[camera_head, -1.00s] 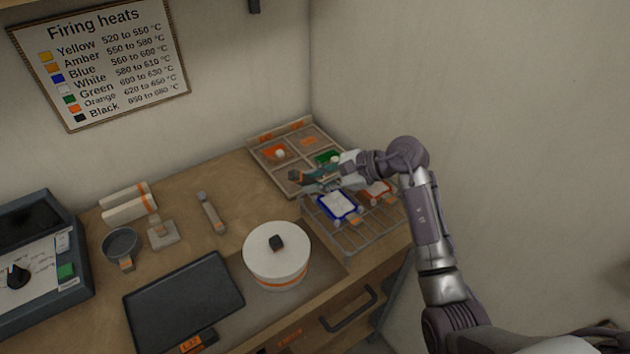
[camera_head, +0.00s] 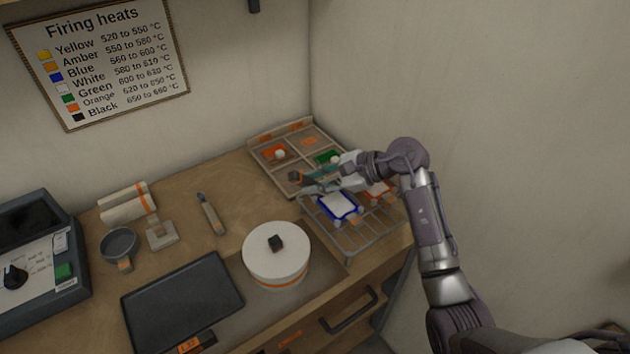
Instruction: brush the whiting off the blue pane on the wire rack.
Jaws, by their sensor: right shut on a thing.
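The blue pane (camera_head: 355,216) lies on the wire rack (camera_head: 362,245) at the right of the bench. White covers its middle and its rim shows blue. My right gripper (camera_head: 338,182) is just behind and above the pane, shut on a brush (camera_head: 318,169) with a teal part and a dark end pointing left. The arm and fingers partly hide the brush, and I cannot tell whether it touches anything. My left gripper is not in view.
An orange pane (camera_head: 378,190) lies on the rack right of the blue one. A divided tray (camera_head: 256,157) stands behind. A lidded white pot (camera_head: 276,252), dark tray (camera_head: 183,302), cup (camera_head: 119,243) and control box (camera_head: 45,262) stand to the left. Walls close the back and right.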

